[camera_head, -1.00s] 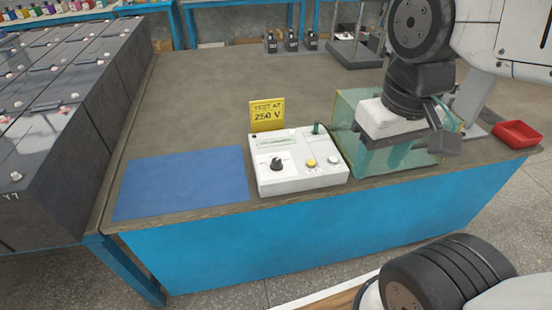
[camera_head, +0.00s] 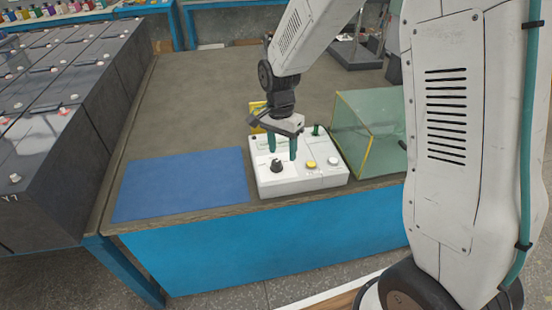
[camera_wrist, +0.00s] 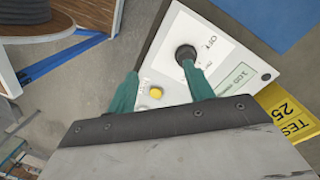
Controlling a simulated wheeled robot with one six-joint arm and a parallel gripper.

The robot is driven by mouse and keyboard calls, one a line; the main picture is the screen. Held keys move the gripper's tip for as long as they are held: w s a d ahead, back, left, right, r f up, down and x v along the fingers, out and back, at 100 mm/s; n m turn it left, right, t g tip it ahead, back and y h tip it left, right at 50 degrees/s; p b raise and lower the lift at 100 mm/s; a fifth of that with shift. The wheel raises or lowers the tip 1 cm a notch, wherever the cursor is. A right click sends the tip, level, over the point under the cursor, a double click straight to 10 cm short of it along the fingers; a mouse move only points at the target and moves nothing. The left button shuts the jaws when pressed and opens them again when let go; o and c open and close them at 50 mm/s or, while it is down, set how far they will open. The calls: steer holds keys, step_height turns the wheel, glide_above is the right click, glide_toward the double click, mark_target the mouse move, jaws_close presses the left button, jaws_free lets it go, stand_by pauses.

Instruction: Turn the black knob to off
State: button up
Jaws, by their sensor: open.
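The black knob (camera_head: 277,166) is on the white instrument box (camera_head: 300,183), at its left front. It also shows in the wrist view (camera_wrist: 186,53), with an OFF label beside it; its pointer direction is too small to tell. My gripper (camera_head: 283,148) points down above the box with its two green fingers apart and nothing between them. In the wrist view my gripper (camera_wrist: 160,71) has its right fingertip overlapping the knob's edge; I cannot tell whether they touch.
A yellow button (camera_head: 311,164) and a white button (camera_head: 333,159) sit right of the knob. A yellow sign (camera_head: 256,108) stands behind the box, partly hidden by my gripper. A green clear case (camera_head: 370,125) is to the right. A blue mat (camera_head: 180,183) lies left.

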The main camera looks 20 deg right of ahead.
mark_target(277, 162)
steer(key=w+m, duration=0.2)
steer(key=w+t, duration=0.1)
steer(key=shift+w+a+r+m, duration=0.15)
steer(key=shift+a+r+m, duration=0.1)
steer(key=shift+m, duration=0.15)
steer(key=shift+w+f+m, duration=0.1)
steer(key=shift+w+m, duration=0.1)
steer(key=shift+m, duration=0.4)
step_height(277, 162, down, 8)
steer(key=shift+r, duration=0.2)
steer(key=c, duration=1)
